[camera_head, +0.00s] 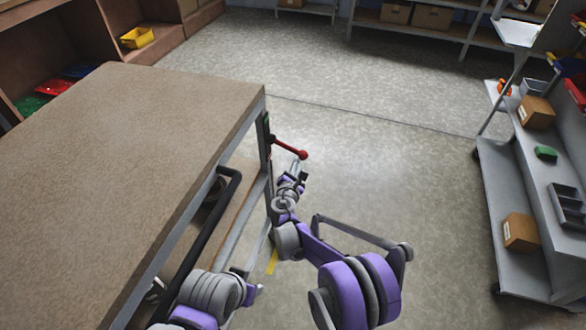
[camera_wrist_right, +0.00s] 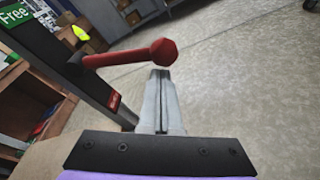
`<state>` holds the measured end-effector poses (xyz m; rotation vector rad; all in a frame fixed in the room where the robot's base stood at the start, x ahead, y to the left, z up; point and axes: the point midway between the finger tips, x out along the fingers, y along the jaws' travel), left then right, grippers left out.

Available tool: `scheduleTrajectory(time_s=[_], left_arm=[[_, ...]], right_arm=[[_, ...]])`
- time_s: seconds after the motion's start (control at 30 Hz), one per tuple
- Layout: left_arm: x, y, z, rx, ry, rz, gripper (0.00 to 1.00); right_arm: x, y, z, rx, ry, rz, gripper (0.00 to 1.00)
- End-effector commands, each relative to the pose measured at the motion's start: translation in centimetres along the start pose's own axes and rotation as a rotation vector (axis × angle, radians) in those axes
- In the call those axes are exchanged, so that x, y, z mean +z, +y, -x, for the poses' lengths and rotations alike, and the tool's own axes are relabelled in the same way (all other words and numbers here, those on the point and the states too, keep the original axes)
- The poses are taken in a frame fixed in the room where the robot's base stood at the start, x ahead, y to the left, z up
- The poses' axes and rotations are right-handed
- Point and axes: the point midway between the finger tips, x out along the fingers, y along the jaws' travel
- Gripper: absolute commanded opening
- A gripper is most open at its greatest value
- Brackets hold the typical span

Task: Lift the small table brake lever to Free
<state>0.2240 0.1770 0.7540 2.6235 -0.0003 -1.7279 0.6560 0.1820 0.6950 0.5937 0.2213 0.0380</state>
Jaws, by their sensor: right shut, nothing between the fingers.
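The brake lever (camera_head: 290,146) is a red rod with a red knob, standing out from a dark upright plate at the corner of the small table (camera_head: 130,140). In the right wrist view the lever (camera_wrist_right: 122,58) runs out to the right, slightly upward, to its knob (camera_wrist_right: 163,52). A green "Free" label (camera_wrist_right: 15,17) is at the top of the plate and a small red label (camera_wrist_right: 114,101) lower down. My right gripper (camera_head: 300,168) is shut and empty, its fingertips (camera_wrist_right: 161,74) just below the knob. Whether they touch it is unclear. My left gripper is not in view.
A black handle bar (camera_head: 212,225) runs along the table's side, close to my arm. A grey shelf trolley (camera_head: 510,190) with boxes stands at the right. Brown shelving (camera_head: 60,50) is at the back left. The floor (camera_head: 400,150) between is clear.

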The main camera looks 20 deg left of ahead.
Motion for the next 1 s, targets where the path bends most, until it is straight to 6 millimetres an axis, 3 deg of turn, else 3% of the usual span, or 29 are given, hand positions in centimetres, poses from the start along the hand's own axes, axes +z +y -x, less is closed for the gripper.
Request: scheduleTrajectory(time_s=[0.5, 1.0], left_arm=[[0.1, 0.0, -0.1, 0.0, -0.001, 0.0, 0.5], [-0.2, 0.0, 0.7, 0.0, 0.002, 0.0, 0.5]], right_arm=[[5.3, 1.9, 1.2, -0.118, -0.001, 0.478, 0.0], [8.2, 5.0, 2.0, -0.199, -0.001, 0.818, 0.0]])
